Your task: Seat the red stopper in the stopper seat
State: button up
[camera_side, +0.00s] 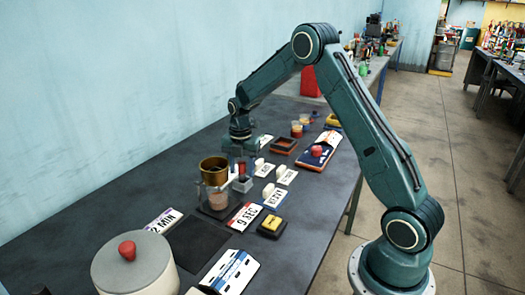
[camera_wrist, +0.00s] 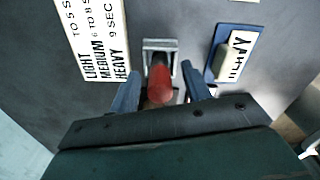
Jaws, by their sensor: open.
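The red stopper (camera_wrist: 159,84) is between the two blue fingers of my gripper (camera_wrist: 160,80) in the wrist view. The fingers stand apart with a gap on each side of the stopper. The stopper seat, a small grey square block (camera_wrist: 158,45), is right at the stopper's far end. In the side view the red stopper (camera_side: 241,168) appears upright at the grey seat (camera_side: 242,184), just below my gripper (camera_side: 241,150). Its lower end is hidden, so I cannot tell how deep it sits.
A brass cup (camera_side: 213,169) over a glass beaker (camera_side: 217,198) stands close to the left of the seat. Label cards, including a "9 SEC" card (camera_side: 246,216), lie around. A white pot (camera_side: 135,272) with a red knob stands at the front. A blue tray (camera_side: 314,160) lies to the right.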

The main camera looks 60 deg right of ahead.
dwell(0.3)
grip_shut()
jog(key=shift+r, duration=0.15)
notch_tip(320, 180, up, 20)
dwell(0.8)
dwell(0.4)
